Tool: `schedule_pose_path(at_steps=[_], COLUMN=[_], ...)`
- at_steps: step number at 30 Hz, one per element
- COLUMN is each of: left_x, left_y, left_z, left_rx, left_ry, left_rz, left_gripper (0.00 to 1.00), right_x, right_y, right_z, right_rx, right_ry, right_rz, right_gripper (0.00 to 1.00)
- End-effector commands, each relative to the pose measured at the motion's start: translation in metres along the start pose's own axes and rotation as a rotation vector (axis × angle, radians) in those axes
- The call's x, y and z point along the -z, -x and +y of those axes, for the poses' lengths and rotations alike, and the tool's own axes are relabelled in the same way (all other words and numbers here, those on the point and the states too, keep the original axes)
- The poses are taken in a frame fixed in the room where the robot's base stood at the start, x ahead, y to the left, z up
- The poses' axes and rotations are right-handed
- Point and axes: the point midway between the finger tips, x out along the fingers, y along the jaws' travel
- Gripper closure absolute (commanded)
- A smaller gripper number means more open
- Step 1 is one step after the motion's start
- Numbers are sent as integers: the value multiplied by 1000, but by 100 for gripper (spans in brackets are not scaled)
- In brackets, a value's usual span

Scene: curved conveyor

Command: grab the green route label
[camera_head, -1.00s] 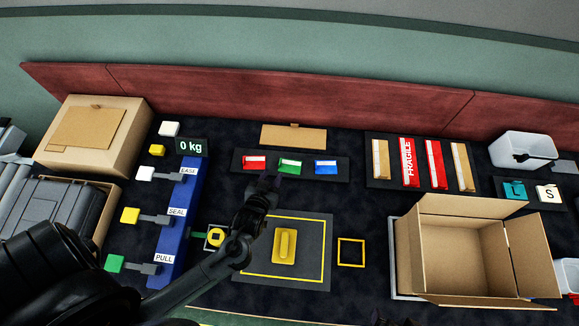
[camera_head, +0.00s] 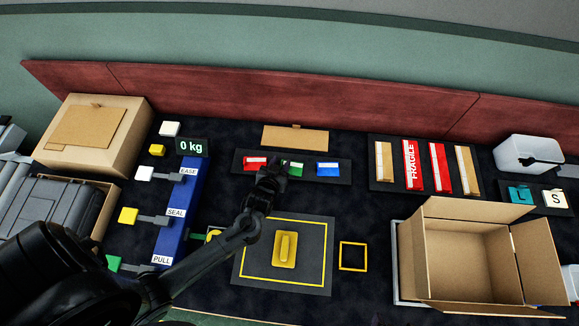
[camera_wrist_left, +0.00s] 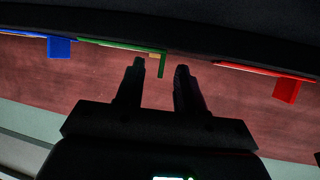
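The green route label (camera_head: 292,168) lies on a dark tray between a red label (camera_head: 256,163) and a blue label (camera_head: 328,169). My left gripper (camera_head: 273,176) is just in front of it and hides part of it in the head view. In the left wrist view my left gripper (camera_wrist_left: 160,67) is open, its two dark fingers apart. The green label (camera_wrist_left: 110,43) shows there with its hanging tab (camera_wrist_left: 163,64) in line with the gap between the fingertips. I cannot tell whether the fingers touch it. My right gripper is not in view.
The dark label tray (camera_head: 343,180) also holds the red and blue labels close by. A tan flap (camera_head: 295,138) lies behind it. A scale display (camera_head: 191,147) and blue lever panel (camera_head: 178,225) stand left. An open carton (camera_head: 455,270) stands right; a yellow-handled pad (camera_head: 310,260) lies in front.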

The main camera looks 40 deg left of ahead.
Motion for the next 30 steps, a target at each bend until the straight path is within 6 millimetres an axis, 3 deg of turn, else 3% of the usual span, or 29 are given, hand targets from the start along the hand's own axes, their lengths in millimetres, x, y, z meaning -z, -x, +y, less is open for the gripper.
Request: schedule_pose_path(at_steps=[4, 11, 30], left_x=[0, 0, 9], left_y=[0, 0, 5], left_z=[0, 0, 0], left_rx=[0, 0, 0], left_ry=[0, 0, 1], left_rz=[0, 0, 1], left_gripper=[64, 99, 100], right_x=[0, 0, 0], right_y=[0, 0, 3], right_z=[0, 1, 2], right_rx=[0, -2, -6], right_ry=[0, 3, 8], right_rz=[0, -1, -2], right_gripper=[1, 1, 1])
